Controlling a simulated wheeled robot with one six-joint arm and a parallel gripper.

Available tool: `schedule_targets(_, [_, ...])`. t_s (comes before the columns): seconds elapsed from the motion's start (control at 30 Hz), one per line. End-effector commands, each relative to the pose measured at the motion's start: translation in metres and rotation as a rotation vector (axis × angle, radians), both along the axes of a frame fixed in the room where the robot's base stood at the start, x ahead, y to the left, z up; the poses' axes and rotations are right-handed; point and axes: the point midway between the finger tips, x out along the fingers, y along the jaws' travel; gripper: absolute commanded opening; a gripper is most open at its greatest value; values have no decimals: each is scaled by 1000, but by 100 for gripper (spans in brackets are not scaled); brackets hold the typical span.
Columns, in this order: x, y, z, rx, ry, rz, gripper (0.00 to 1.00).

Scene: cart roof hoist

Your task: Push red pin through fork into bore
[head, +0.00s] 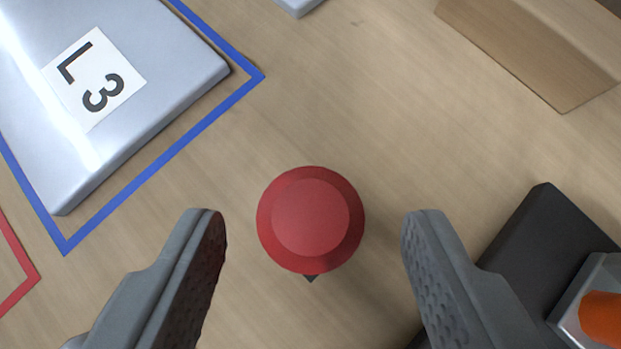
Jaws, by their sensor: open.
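The red pin (310,218) shows from above as a round red head in the middle of the head view. A small dark tip shows just below its rim; the rest of the pin is hidden under the head. My gripper (314,222) is open, with one grey finger to the left of the pin and one to the right. Clear gaps show between the pin and both fingers. I cannot make out the fork or the bore for certain.
A silver block labelled L3 (180,95) lies inside a blue outline (165,160) at upper left. A wooden block (540,45) stands at upper right. A black part (545,245) with a grey holder and an orange piece (602,318) is at lower right. Bare wood lies between.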

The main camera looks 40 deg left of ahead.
Motion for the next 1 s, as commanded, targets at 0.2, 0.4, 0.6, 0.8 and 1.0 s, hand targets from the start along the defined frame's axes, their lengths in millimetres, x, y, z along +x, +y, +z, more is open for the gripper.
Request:
schedule_targets(0.2, [12,13,-18,1,3,0,52])
schedule_targets(0.4, [24,24,-34,0,1,1,52])
schedule_targets(0.6, [25,24,-34,0,0,0,52])
schedule_targets(0.8, [24,24,-34,0,0,0,19])
schedule_targets(1.0, [24,24,-34,0,0,0,4])
